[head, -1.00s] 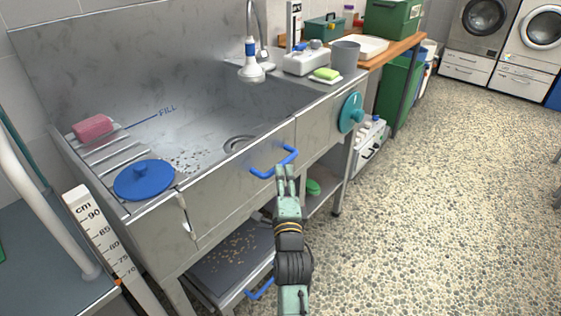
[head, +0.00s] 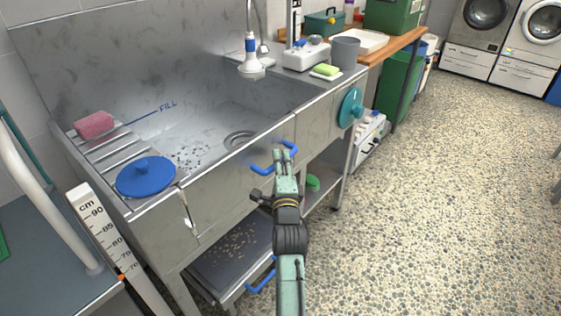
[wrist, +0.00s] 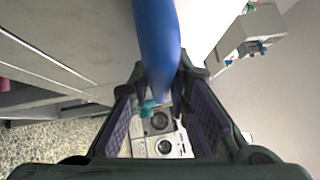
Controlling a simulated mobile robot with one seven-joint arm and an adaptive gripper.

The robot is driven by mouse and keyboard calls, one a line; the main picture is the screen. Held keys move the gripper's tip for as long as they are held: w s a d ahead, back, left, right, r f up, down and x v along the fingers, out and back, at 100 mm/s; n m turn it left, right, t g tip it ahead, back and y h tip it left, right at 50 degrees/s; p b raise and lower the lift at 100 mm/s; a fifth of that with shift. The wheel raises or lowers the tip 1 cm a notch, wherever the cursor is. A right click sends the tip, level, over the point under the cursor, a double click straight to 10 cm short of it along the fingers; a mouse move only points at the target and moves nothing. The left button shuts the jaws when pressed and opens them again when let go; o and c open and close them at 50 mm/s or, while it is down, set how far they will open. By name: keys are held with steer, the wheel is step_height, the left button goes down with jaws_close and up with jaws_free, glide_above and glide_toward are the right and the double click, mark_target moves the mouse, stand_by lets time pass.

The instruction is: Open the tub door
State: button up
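The steel tub (head: 215,120) has a front door panel (head: 222,187) with a blue bar handle (head: 262,169) near its right top. The panel looks shut, flush with the front. My gripper (head: 287,160) is at the handle's right part and hides some of it. In the wrist view the blue handle (wrist: 157,40) runs down from the top edge between the two fingers of my gripper (wrist: 163,80). The fingers stand apart with their purple inner pads showing; contact with the bar is not clear.
A teal round knob (head: 350,107) sits on the front to the right. A blue disc (head: 146,177) and pink sponge (head: 94,125) lie on the drainboard. A lower tray (head: 235,255) has its own blue handle. A measuring post (head: 100,230) stands left. Floor at right is clear.

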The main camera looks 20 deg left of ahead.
jaws_close()
stand_by(0.3)
steer(key=shift+d+f, duration=0.1)
